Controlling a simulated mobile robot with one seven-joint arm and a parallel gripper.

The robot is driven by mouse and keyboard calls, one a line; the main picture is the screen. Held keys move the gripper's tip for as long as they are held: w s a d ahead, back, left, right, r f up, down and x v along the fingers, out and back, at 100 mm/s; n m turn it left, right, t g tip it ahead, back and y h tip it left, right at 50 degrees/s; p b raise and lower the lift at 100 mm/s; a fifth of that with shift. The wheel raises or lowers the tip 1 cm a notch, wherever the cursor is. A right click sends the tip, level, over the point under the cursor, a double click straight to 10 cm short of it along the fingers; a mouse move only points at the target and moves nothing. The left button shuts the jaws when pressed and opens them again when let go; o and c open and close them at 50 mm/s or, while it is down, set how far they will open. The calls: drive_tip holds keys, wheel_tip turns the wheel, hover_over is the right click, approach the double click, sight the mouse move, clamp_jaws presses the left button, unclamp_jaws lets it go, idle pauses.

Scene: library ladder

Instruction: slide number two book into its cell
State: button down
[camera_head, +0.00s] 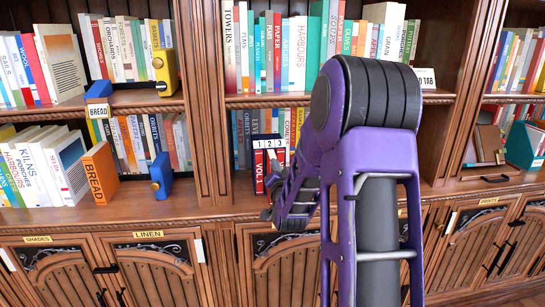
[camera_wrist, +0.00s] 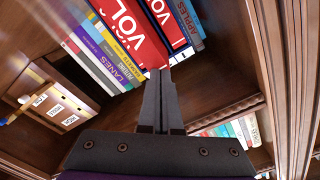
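Red volumes marked VOL (camera_head: 258,172) stand on the middle lower shelf, under white labels numbered 1, 2 and 3 (camera_head: 268,143). My arm hides part of this row. In the wrist view, two red VOL covers or spines show close up, one at left (camera_wrist: 128,32) and one at right (camera_wrist: 165,22), with a dark line between them. I cannot read which is number two. My gripper (camera_wrist: 160,72) has its two dark fingers close together, tips at the lower ends of the red books. I see nothing gripped between them. In the head view my gripper (camera_head: 280,205) is low, before the shelf.
An orange BREAD book (camera_head: 100,173) stands at the front left of the ledge, near a blue bookend (camera_head: 161,175). Other books (camera_head: 273,50) fill the shelves. Wooden uprights (camera_head: 205,100) flank the bay. A clear stretch of ledge (camera_head: 225,207) lies left of my gripper.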

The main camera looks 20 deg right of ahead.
sight(273, 154)
drive_tip(key=shift+b+x, duration=1.2)
drive_tip(key=shift+x, duration=2.35)
drive_tip(key=shift+s+f, duration=0.1)
idle(0.4)
drive_tip(key=shift+v, duration=1.35)
drive_tip(key=shift+s, duration=0.1)
